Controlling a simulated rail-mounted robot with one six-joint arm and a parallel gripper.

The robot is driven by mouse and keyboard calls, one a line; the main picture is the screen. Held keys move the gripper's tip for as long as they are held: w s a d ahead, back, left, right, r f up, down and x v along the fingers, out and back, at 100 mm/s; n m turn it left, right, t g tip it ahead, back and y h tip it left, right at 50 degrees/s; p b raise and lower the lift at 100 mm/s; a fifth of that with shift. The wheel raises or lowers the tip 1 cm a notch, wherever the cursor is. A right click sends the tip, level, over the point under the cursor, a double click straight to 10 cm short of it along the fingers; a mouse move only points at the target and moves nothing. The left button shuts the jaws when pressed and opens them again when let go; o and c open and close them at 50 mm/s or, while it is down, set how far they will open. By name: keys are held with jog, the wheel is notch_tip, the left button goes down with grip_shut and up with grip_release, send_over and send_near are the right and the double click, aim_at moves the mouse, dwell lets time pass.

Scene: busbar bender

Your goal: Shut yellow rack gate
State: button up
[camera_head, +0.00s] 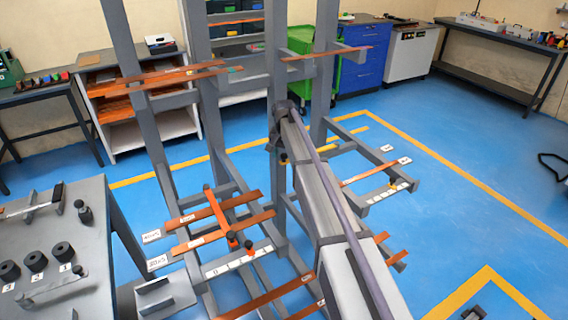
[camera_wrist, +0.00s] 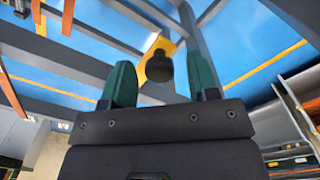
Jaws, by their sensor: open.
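A yellow piece (camera_wrist: 155,45) with a dark round knob (camera_wrist: 159,66) shows in the wrist view, and I take it for part of the yellow rack gate. My gripper (camera_wrist: 161,82) is open, with one green finger on each side of the knob. I cannot tell whether the fingers touch it. In the head view, yellow parts (camera_head: 326,148) show on the grey rack just right of my arm, partly hidden by it. The gate's full shape and angle are not clear. My gripper is hidden behind my arm there.
The grey rack's uprights (camera_head: 200,90) and arms surround my arm closely. An orange gate (camera_head: 217,212) crosses copper bars at the left. More copper bars (camera_head: 365,172) lie on the right shelf. A grey bench (camera_head: 60,235) stands at the left. Blue floor (camera_head: 480,230) is open at right.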

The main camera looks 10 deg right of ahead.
jog(key=shift+r, duration=0.1)
grip_shut()
dwell(0.4)
